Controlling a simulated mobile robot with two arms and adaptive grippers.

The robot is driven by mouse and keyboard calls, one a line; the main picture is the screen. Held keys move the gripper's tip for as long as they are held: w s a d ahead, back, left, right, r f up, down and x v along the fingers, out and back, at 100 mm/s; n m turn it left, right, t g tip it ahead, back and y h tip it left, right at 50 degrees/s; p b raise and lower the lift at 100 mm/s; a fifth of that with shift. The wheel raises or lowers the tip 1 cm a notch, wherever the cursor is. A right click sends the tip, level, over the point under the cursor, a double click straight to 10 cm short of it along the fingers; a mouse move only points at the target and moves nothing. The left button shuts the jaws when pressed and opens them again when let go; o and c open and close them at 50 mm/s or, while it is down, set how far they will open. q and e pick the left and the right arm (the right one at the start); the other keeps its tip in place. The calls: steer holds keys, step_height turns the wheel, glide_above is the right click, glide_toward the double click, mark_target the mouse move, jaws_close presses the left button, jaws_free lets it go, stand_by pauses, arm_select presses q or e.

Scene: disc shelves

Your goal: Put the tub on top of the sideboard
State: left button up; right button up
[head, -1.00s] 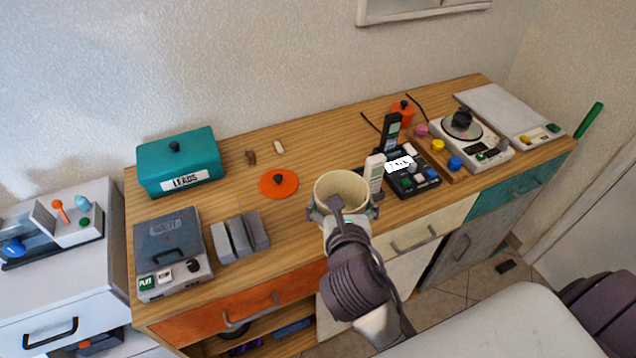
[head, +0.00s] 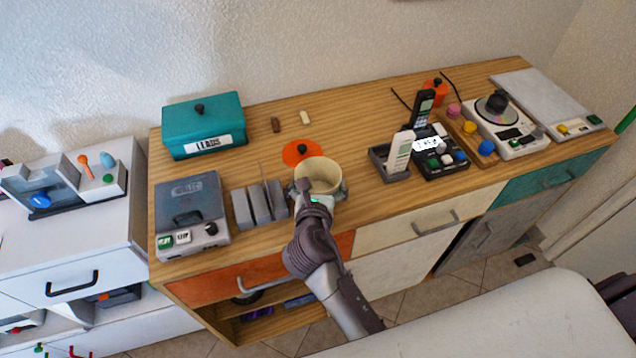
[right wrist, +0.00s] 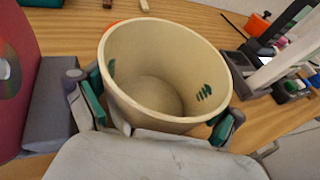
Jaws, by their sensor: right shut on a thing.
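The cream tub (head: 320,177) is an open, empty round container, held upright over the front middle of the wooden sideboard (head: 352,129). My right gripper (head: 318,191) is shut on it, with a finger on each side. The tub also fills the middle of the right wrist view (right wrist: 160,75), where the right gripper (right wrist: 155,108) shows green pads against its walls. I cannot tell whether the tub's base touches the sideboard top. My left gripper is not in view.
An orange lid (head: 297,151) lies just behind the tub. Bare wood lies between tub and cradle.

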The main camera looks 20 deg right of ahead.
steer(key=o, duration=0.9)
steer(key=shift+o, duration=0.2)
steer(key=shift+r, duration=0.1)
steer(key=v, duration=1.2)
